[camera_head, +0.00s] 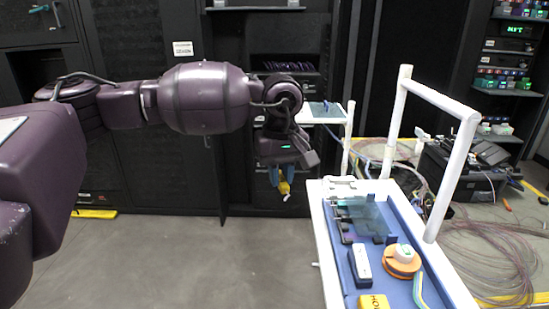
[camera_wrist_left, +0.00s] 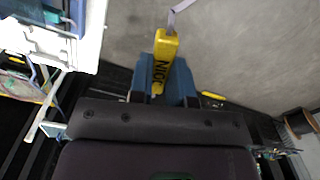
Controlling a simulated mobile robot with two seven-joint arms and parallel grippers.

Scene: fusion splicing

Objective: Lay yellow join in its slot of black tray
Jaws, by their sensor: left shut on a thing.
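My left gripper (camera_head: 283,184) is shut on the yellow join (camera_head: 285,188), which hangs below the blue fingers, over the floor and left of the white cart. In the left wrist view the yellow join (camera_wrist_left: 164,62) shows dark letters reading JOIN and sits between the blue fingers of the gripper (camera_wrist_left: 163,82). A pale strip extends from its far end. I cannot surely pick out the black tray or its slot. Dark frame pieces (camera_head: 345,228) lie beside a translucent teal sheet (camera_head: 368,217) on the cart. My right gripper is not in view.
The white cart (camera_head: 327,262) has a blue top and a white upright frame (camera_head: 453,180). On it are a white-and-dark box (camera_head: 361,264), an orange spool (camera_head: 402,264) and a yellow lettered block (camera_head: 373,301). Black cabinets stand behind. The floor (camera_head: 210,265) left of the cart is clear.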

